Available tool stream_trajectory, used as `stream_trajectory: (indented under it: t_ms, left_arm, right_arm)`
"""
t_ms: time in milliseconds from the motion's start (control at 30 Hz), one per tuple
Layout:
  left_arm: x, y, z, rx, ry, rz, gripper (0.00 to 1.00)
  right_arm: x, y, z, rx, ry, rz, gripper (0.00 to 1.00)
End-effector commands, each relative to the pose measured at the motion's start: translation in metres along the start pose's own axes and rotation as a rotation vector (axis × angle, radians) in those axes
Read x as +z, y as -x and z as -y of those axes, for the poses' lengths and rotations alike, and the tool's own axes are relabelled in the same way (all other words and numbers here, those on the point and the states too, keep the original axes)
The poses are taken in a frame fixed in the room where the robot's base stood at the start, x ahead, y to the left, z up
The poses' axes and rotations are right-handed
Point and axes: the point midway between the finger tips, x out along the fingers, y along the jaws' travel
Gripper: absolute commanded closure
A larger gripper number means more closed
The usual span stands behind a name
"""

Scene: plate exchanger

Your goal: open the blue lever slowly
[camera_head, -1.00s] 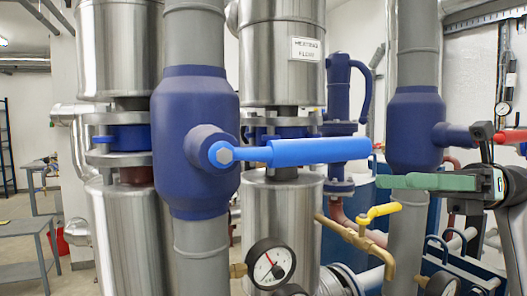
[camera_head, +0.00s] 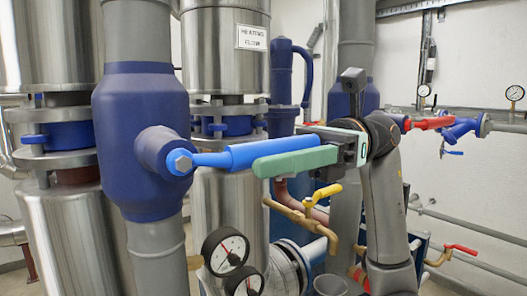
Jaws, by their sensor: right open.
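The blue lever (camera_head: 228,156) sticks out to the right, nearly level, from the hub of a dark blue valve body (camera_head: 140,110) on a grey vertical pipe. My right gripper (camera_head: 283,151) comes in from the right at the lever's outer end. One long green finger lies in front of and slightly below the lever's end and hides part of it. The other finger is mostly hidden behind, so I cannot tell whether either finger touches the lever. The right gripper is open. My left gripper is out of view.
A yellow-handled valve (camera_head: 325,192) on a brass pipe (camera_head: 300,215) sits just below my right gripper. Pressure gauges (camera_head: 226,250) stand lower, left of centre. Steel cylinders (camera_head: 228,45) and a second blue valve body (camera_head: 340,103) crowd behind. The white wall side at right is more open.

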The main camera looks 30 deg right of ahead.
Motion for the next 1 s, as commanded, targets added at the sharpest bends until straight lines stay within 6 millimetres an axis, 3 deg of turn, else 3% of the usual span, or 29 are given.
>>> stream_trajectory:
  t_ms: [267, 700, 1000]
  left_arm:
    - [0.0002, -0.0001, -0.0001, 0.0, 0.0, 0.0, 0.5]
    - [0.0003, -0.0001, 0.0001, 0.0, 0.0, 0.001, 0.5]
    - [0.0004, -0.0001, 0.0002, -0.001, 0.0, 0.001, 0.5]
  right_arm:
    - [-0.0001, -0.001, 0.0002, -0.001, -0.001, 0.001, 0.51]
    - [0.0001, -0.0006, 0.0001, -0.001, -0.001, 0.001, 1.0]
    - [0.0002, -0.0006, 0.0001, -0.001, -0.001, 0.001, 1.0]
